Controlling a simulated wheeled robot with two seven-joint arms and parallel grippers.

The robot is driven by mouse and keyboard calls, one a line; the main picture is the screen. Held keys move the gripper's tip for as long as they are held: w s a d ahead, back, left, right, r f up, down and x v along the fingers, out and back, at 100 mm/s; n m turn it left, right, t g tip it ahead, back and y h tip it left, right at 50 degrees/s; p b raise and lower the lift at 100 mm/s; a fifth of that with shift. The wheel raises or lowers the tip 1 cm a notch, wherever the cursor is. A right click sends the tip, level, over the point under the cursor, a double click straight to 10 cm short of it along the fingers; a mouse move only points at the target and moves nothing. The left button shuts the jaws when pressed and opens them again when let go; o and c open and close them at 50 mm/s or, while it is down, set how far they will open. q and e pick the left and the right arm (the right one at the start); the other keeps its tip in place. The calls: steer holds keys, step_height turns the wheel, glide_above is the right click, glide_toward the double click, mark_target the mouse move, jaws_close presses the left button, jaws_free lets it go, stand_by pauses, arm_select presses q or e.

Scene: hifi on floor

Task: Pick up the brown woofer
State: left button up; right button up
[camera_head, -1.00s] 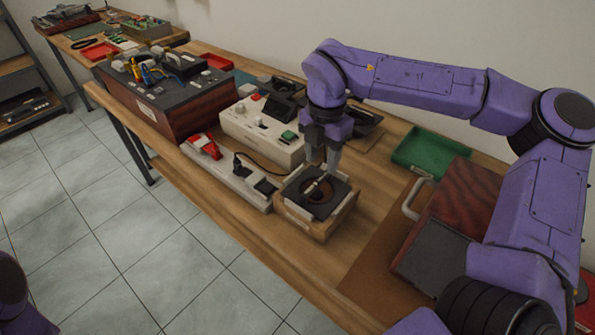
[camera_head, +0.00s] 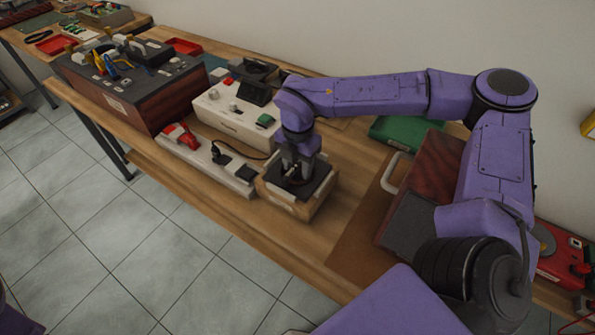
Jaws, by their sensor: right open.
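The brown woofer (camera_head: 288,205) looks like a light-brown wooden box with a black top plate and a round brown centre. It stands on the workbench in the middle of the head view. My right gripper (camera_head: 295,179) points down over the black top, with its fingertips at the round centre. It is open. The gripper hides most of the centre, and I cannot tell whether the fingers touch it. My left gripper is not in view.
A white power strip (camera_head: 225,172) and a white control box (camera_head: 232,118) stand left of the woofer. A dark red-brown box with a handle (camera_head: 433,172) stands to the right, with a green tray (camera_head: 395,130) behind it. The bench's front edge (camera_head: 215,198) is close by.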

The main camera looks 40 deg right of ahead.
steer(key=shift+f, duration=0.25)
stand_by(0.4)
jaws_close()
